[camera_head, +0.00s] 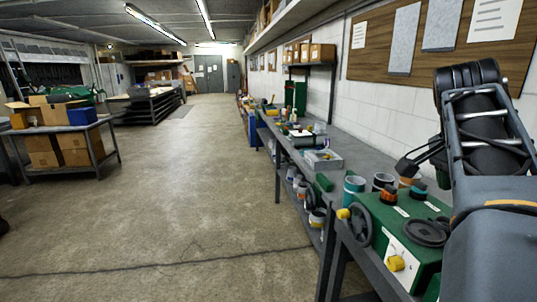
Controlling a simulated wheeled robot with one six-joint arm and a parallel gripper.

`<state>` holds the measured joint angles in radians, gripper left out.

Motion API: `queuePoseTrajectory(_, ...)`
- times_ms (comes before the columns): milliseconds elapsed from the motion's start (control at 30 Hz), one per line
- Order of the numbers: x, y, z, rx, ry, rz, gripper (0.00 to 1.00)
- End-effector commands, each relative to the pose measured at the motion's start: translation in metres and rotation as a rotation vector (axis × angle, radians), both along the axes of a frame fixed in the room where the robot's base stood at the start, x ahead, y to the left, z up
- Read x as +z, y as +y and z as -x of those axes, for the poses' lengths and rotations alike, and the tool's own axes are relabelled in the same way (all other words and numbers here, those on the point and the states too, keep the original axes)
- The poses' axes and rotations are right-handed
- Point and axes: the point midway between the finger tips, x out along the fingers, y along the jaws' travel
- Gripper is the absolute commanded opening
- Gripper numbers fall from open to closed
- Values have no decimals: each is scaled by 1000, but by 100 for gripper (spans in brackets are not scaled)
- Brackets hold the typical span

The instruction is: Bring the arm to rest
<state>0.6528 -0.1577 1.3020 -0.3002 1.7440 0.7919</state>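My arm (487,150) is at the right edge of the view, a grey and black linkage folded above the workbench. A small dark end piece (418,160) sticks out to its left, and it looks like my gripper. It is over the bench, above the jars and the green machine. It is small and partly behind the arm link, so I cannot see whether its fingers are apart. No held object shows there.
A long grey workbench (345,170) runs along the right wall. A green machine with handwheels (405,225), jars (353,187) and a grey tray (322,159) stand on it. A table with boxes (68,145) is at left. The concrete floor (190,190) between is clear.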

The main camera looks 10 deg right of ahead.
Motion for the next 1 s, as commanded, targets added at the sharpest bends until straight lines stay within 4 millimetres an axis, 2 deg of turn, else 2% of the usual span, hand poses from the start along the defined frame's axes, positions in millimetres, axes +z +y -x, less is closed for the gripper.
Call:
queuePoseTrajectory(67, 1, -4, -6, 67, -7, 24, 57)
queuePoseTrajectory(100, -5, -7, -13, 129, -3, 33, 57)
queuePoseTrajectory(200, -43, -11, -32, 320, 25, 29, 57)
queuePoseTrajectory(267, -65, -4, -43, 443, 35, 26, 57)
queuePoseTrajectory(367, -103, 24, -61, 666, 44, 16, 57)
queuePoseTrajectory(467, -145, 64, -71, 890, 47, 7, 57)
queuePoseTrajectory(500, -162, 83, -72, 977, 47, 0, 57)
queuePoseTrajectory(567, -185, 112, -70, 1098, 44, -6, 57)
queuePoseTrajectory(700, -230, 171, -51, 1317, 43, -33, 57)
queuePoseTrajectory(833, -254, 212, -26, 1441, 54, -71, 57)
queuePoseTrajectory(900, -255, 224, -20, 1487, 57, -74, 57)
queuePoseTrajectory(1000, -249, 234, -20, 1529, 45, -59, 57)
